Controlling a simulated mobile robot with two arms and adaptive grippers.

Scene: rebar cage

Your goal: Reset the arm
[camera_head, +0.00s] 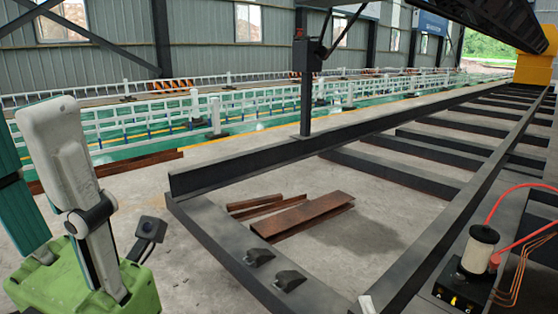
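A white and grey arm link (62,160), which looks like part of my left arm, stands nearly upright at the left edge. It has a dark round joint partway down, and its lower end meets a green body at the bottom left. A small dark camera-like part (150,229) sits beside it. I cannot make out either gripper's fingers. A small pale tip (367,303) shows at the bottom edge; I cannot tell what it belongs to.
A dark steel frame (330,140) with crossbars runs from the front to the far right. Rusty steel pieces (303,214) lie on the concrete inside it. A device with a pale cylinder (480,249) and red hose stands at right. White railings (150,116) line the back.

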